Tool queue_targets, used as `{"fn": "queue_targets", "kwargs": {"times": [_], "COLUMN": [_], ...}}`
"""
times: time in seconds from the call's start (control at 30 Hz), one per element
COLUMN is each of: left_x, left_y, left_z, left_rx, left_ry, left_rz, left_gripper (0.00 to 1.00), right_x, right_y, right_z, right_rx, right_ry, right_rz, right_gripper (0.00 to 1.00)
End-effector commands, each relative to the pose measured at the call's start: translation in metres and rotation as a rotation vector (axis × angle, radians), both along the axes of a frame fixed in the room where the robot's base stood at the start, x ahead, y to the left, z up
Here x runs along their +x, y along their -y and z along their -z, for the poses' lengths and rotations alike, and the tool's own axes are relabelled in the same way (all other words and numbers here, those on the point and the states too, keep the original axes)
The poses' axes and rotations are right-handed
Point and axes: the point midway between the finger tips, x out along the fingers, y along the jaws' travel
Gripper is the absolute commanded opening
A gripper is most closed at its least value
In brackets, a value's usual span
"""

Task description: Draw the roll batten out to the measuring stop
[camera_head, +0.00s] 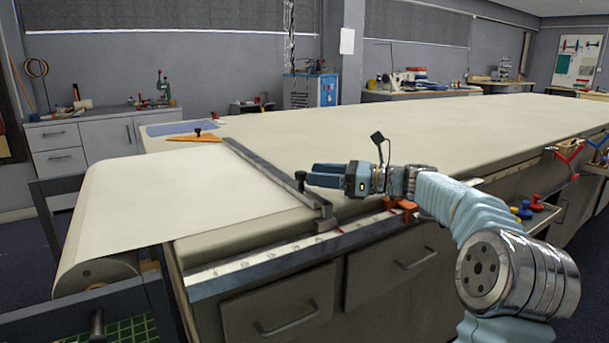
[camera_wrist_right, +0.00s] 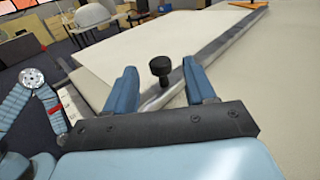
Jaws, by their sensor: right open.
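The roll batten (camera_head: 262,168) is a long grey metal bar lying across the pale cloth (camera_head: 165,195) near the left end of the table. My right gripper (camera_head: 312,174) is beside this knob, open. In the right wrist view the knob (camera_wrist_right: 160,68) stands between the two blue fingers (camera_wrist_right: 160,82), with visible gaps and no clear contact. An orange block (camera_head: 401,206) on the table's front edge, right of the batten, looks like the measuring stop; my arm partly covers it. My left gripper is not in view.
A marked ruler strip (camera_head: 260,262) runs along the front edge. The cloth comes off a roll (camera_head: 97,273) at the left end. An orange triangle (camera_head: 193,137) lies beyond the batten. Red and blue clamps (camera_head: 570,157) hang at the right front edge. The tabletop right of the batten is clear.

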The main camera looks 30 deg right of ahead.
Motion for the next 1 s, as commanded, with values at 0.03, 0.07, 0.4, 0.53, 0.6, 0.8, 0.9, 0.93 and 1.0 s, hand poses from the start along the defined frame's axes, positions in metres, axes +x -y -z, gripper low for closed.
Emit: {"fn": "queue_targets", "kwargs": {"times": [0.03, 0.07, 0.4, 0.53, 0.6, 0.8, 0.9, 0.93, 1.0], "left_x": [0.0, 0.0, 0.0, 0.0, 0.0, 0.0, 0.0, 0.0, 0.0], "left_y": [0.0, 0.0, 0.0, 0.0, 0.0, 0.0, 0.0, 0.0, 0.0], "left_z": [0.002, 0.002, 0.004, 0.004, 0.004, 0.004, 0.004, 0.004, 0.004], "left_rx": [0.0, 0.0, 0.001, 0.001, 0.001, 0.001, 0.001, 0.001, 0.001], "left_ry": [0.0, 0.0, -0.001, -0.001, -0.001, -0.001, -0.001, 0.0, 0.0], "left_rz": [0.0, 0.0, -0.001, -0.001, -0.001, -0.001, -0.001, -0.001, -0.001], "left_gripper": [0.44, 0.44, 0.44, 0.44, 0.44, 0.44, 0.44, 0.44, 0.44], "right_x": [-0.009, -0.014, -0.057, -0.062, -0.063, -0.063, -0.062, -0.062, -0.062], "right_y": [0.011, 0.016, 0.061, 0.066, 0.067, 0.067, 0.067, 0.067, 0.067], "right_z": [0.001, 0.001, 0.0, 0.0, 0.0, 0.0, 0.0, 0.0, 0.0], "right_rx": [-0.001, -0.001, 0.001, 0.001, 0.001, 0.001, 0.001, 0.001, 0.001], "right_ry": [-0.001, 0.0, -0.001, -0.001, -0.001, -0.001, -0.001, -0.001, -0.001], "right_rz": [0.005, 0.004, 0.001, 0.0, -0.001, -0.001, 0.0, 0.0, 0.0], "right_gripper": [0.55, 0.55, 0.55, 0.55, 0.55, 0.54, 0.54, 0.54, 0.54]}}
